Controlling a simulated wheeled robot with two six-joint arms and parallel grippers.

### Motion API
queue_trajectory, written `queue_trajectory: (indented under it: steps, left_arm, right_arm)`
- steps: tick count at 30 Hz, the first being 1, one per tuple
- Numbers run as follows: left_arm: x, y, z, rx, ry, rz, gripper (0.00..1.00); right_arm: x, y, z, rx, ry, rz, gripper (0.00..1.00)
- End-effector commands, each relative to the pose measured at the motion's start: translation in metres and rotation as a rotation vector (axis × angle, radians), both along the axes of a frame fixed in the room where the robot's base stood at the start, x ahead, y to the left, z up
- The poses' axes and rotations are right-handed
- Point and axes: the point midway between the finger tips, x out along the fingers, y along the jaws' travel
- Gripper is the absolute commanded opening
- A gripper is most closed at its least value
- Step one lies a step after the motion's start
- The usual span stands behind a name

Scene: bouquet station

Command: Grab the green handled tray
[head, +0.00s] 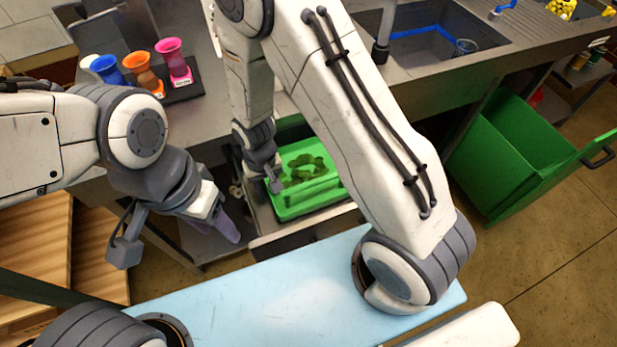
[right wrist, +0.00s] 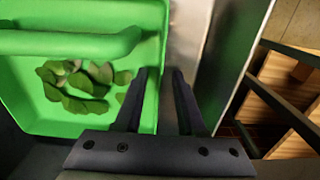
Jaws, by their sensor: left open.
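The green tray (head: 331,187) sits in an open drawer under the counter, with green leaves in it. In the right wrist view the tray (right wrist: 20,105) fills the left side, and its green bar handle (right wrist: 70,42) crosses above the leaves. My right gripper (head: 273,184) is at the tray's left end in the head view. In the right wrist view its two dark fingers (right wrist: 159,72) are apart, on either side of the tray's edge; contact cannot be told. My left gripper (head: 226,222) is open, left of the drawer, apart from the tray.
A dark holder (head: 185,92) with several coloured cups stands on the steel counter, left of my right arm. A large green bin (head: 520,150) stands at the right. A pale blue surface (head: 290,290) lies in front. A sink (head: 430,45) is behind.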

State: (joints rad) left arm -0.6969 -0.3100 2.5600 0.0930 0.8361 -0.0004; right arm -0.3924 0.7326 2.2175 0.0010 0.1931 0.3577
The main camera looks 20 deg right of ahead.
Motion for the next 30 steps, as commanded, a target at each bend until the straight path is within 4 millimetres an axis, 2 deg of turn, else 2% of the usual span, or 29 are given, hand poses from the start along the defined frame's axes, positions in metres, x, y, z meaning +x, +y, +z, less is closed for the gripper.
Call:
queue_trajectory:
  steps: [7,8,9,11,30]
  left_arm:
    - [0.0,0.0,-0.0001,0.0,0.0,0.0,0.5]
    - [0.0,0.0,-0.0001,0.0,0.0,0.0,0.5]
    - [0.0,0.0,-0.0001,0.0,0.0,0.0,0.5]
    - [0.0,0.0,-0.0001,0.0,0.0,0.0,0.5]
    - [0.0,0.0,-0.0001,0.0,0.0,0.0,0.5]
  right_arm:
    - [0.0006,0.0004,-0.0026,0.001,-0.002,0.001,0.39]
    - [0.0006,0.0004,-0.0026,0.001,-0.002,0.001,0.35]
    - [0.0006,0.0004,-0.0025,0.001,-0.002,0.001,0.2]
    - [0.0005,0.0004,-0.0025,0.001,-0.002,0.001,0.0]
    - [0.0004,0.0002,-0.0022,0.001,-0.002,0.0,0.0]
